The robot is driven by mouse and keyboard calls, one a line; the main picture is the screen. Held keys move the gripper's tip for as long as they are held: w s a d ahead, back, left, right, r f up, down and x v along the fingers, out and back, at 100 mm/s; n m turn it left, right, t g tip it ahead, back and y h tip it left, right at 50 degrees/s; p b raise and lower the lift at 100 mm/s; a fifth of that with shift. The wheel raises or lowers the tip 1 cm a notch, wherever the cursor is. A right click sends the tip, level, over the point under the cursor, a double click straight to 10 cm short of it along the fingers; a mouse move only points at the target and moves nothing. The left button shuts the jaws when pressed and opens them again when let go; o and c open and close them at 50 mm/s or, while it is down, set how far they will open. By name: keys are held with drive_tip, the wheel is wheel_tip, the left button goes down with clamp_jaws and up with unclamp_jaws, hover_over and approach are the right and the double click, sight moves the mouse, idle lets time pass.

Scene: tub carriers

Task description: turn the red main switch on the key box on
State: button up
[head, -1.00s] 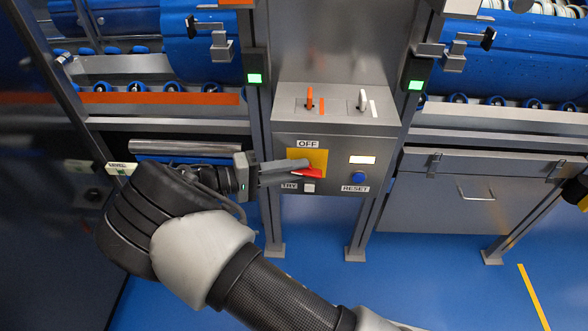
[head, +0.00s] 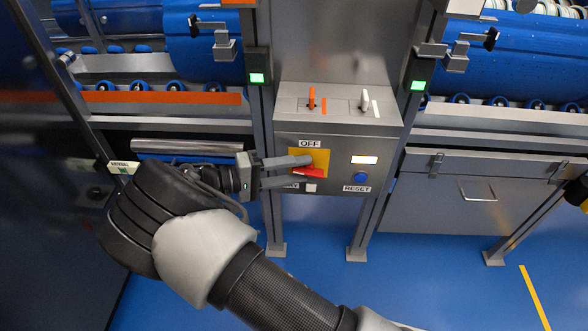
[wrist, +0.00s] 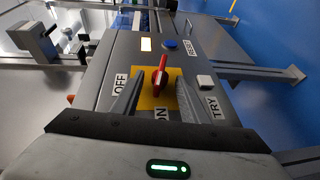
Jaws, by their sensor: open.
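The key box (head: 345,150) is a grey metal box between two posts. Its red main switch (head: 308,173) sits on a yellow plate (head: 321,157) under an OFF label. In the wrist view the red switch (wrist: 160,76) is a handle between OFF and ON labels, and its tip points away from the gripper. My gripper (head: 312,168) comes in from the left at the switch. Its two fingers are apart, one on either side of the handle in the wrist view (wrist: 157,100). I cannot tell whether they touch it.
A blue RESET button (head: 360,177), a lit display (head: 363,160) and a white TRY button (head: 311,188) are close by on the front. An orange key (head: 311,98) and a white key (head: 364,100) stand on the top. Posts flank the box.

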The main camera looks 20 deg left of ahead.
drive_tip(key=shift+a, duration=0.1)
drive_tip(key=p+v, duration=0.1)
drive_tip(key=v, duration=1.6)
drive_tip(key=shift+s+a, duration=0.1)
